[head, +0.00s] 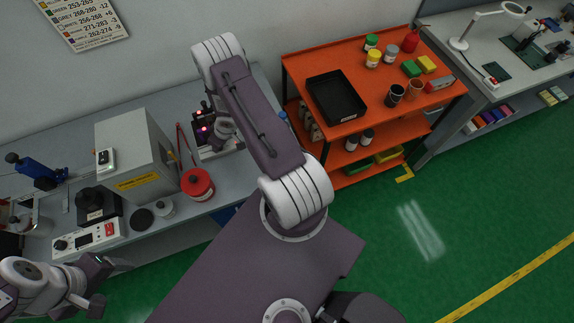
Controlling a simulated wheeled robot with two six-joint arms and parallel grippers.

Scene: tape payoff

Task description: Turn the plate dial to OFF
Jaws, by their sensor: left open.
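A white control panel (87,239) stands on the grey bench at lower left, with a small black dial (61,244) at its left end, a display in the middle and a red mark at its right end. The dial's setting is too small to read. My left gripper (114,284) is open and empty, below the panel in the picture and apart from the dial. My other arm reaches up across the middle of the view, and its gripper cannot be made out behind its links.
A black block-shaped device (98,205) sits behind the panel. An orange cart (430,95) holds a black tray (336,97). The green floor (470,210) is clear at right.

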